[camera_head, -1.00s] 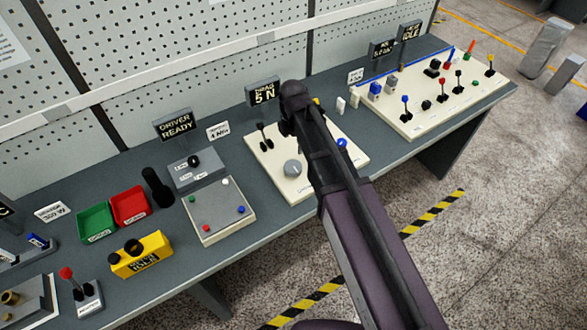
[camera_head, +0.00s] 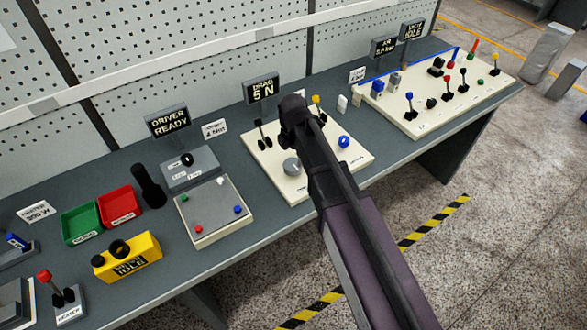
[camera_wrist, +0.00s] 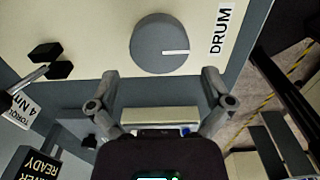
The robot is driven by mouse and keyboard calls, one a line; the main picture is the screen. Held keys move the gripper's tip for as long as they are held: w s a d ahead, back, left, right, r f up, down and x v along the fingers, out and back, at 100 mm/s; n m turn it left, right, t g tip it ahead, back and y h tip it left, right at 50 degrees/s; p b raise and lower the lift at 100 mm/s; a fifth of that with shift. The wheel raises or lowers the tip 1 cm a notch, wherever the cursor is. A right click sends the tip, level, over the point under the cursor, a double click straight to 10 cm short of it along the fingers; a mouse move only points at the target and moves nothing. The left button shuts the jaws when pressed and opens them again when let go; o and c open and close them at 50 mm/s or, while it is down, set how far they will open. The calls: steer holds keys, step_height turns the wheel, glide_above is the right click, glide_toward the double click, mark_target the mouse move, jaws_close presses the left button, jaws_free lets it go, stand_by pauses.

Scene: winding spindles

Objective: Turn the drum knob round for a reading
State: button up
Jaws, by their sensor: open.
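The drum knob (camera_wrist: 160,42) is a round grey dial with a white pointer line, on a cream panel (camera_wrist: 90,20) beside a label reading DRUM (camera_wrist: 220,30). In the wrist view the line points right. My gripper (camera_wrist: 160,85) is open and empty, its two fingers spread wide on the near side of the knob and apart from it in the picture. In the head view the knob (camera_head: 291,167) sits on the cream panel left of my arm. My arm hides part of that panel, and my fingers do not show there.
A blue knob (camera_head: 344,142) and a yellow-topped lever (camera_head: 317,105) are right of my arm. A sign (camera_head: 262,89) reads 5 N. A grey plate box (camera_head: 212,208) and a yellow box (camera_head: 128,257) stand to the left.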

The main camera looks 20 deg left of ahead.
mark_target(293, 164)
steer(key=shift+f+b, duration=1.8)
steer(key=shift+f, duration=0.3)
steer(key=c, duration=0.8)
